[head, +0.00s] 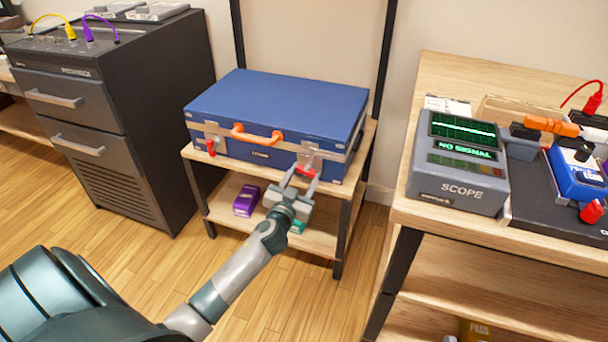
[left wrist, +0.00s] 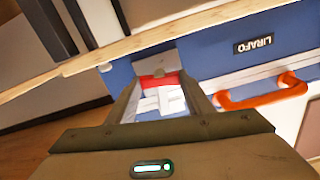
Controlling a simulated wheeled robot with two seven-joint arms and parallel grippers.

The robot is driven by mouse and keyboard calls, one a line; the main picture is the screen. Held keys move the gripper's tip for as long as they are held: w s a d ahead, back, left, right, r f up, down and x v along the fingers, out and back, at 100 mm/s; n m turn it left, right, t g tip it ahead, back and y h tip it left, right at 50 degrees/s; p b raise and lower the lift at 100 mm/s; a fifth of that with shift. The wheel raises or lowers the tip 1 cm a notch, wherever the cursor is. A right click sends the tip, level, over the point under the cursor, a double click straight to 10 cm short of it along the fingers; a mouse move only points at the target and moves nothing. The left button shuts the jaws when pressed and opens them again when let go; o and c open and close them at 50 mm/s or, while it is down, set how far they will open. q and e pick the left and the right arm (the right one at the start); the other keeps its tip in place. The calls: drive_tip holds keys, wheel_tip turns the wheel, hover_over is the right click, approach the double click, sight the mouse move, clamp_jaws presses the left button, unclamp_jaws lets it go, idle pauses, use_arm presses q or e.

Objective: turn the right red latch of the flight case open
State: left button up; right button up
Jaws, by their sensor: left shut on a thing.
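The blue flight case (head: 285,105) lies shut on the top of a small wooden shelf, with an orange handle (head: 257,134) on its front. The right red latch (head: 306,171) is at the front right of the case. My left gripper (head: 300,176) reaches up to it and is shut on it. In the left wrist view the red latch (left wrist: 150,83) shows between the two fingers, partly hidden by pale plates. The left red latch (head: 210,147) hangs down at the front left of the case. My right gripper is not in view.
The shelf's top board (head: 353,172) sticks out a little around the case. A purple box (head: 246,200) lies on the lower board. A dark drawer cabinet (head: 120,120) stands at left, and a wooden table (head: 450,70) with a scope (head: 459,162) at right.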

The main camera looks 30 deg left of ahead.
use_arm(q)
drive_tip(key=m, duration=0.2)
drive_tip(key=shift+m+p, duration=0.3)
drive_tip(key=shift+p, duration=0.05)
drive_tip(key=m, duration=0.2)
drive_tip(key=shift+m+p, duration=0.3)
drive_tip(key=shift+m, duration=0.1)
drive_tip(key=m+p, duration=0.1)
drive_tip(key=m, duration=0.3)
drive_tip(key=shift+d, duration=0.1)
drive_tip(key=m, duration=0.6)
drive_tip(key=shift+f+m+p, duration=0.1)
drive_tip(key=shift+m+p, duration=0.2)
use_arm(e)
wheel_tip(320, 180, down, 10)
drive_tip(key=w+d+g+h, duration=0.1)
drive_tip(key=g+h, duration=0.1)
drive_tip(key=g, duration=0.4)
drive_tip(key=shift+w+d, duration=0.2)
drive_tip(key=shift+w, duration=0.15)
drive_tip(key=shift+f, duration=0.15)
use_arm(q)
drive_tip(key=o, duration=1.1)
drive_tip(key=shift+c, duration=0.2)
